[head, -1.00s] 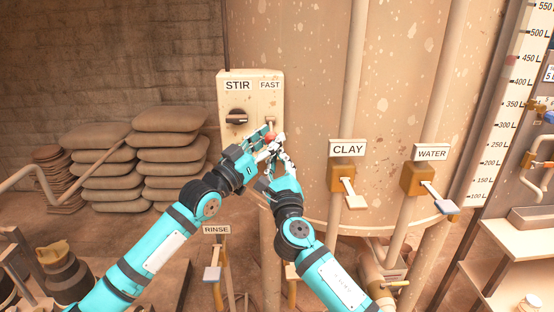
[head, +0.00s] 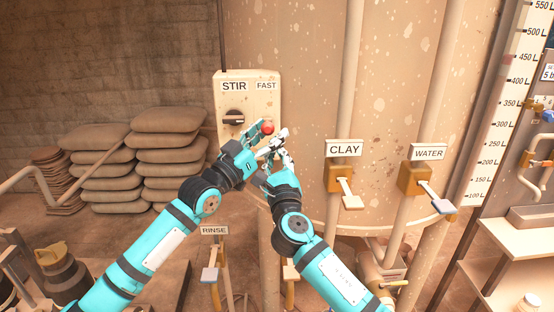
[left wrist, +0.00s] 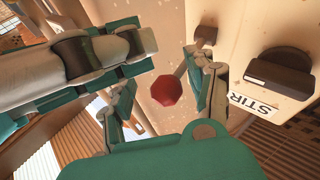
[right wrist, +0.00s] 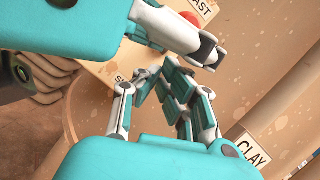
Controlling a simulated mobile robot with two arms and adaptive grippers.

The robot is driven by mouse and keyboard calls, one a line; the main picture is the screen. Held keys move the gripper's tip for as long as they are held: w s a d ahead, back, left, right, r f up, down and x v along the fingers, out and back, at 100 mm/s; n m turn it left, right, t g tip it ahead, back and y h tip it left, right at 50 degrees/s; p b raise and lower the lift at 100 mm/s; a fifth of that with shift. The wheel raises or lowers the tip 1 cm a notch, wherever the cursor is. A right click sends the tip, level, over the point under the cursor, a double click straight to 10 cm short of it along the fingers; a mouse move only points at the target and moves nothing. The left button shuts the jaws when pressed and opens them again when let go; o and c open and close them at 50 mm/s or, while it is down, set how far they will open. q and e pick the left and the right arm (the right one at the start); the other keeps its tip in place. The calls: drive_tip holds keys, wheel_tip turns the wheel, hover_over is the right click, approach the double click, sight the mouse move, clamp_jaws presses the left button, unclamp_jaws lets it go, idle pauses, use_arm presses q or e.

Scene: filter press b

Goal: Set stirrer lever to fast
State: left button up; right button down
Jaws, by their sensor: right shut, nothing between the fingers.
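The stirrer lever's red knob (head: 268,128) stands out from the cream STIR box (head: 259,105), below the FAST label (head: 266,86). In the left wrist view the red knob (left wrist: 166,91) shows on a short stem running to a bracket (left wrist: 205,38). My left gripper (head: 258,139) is open around the knob's level, one finger close beside the stem, with visible space on the other side. My right gripper (head: 281,140) is shut and empty just below and right of the knob. In the right wrist view the knob (right wrist: 190,18) is partly hidden behind a left finger.
A black rotary knob (head: 234,117) sits on the box left of the lever. The large tank (head: 400,60) stands behind, with CLAY (head: 347,187) and WATER (head: 423,180) levers to the right. Stacked sacks (head: 168,150) lie at left. Both grippers are crowded close together.

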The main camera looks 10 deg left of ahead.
use_arm(q)
drive_tip(key=shift+w+a+f, duration=0.1)
drive_tip(key=shift+a+f, duration=0.05)
drive_tip(key=shift+f, duration=0.25)
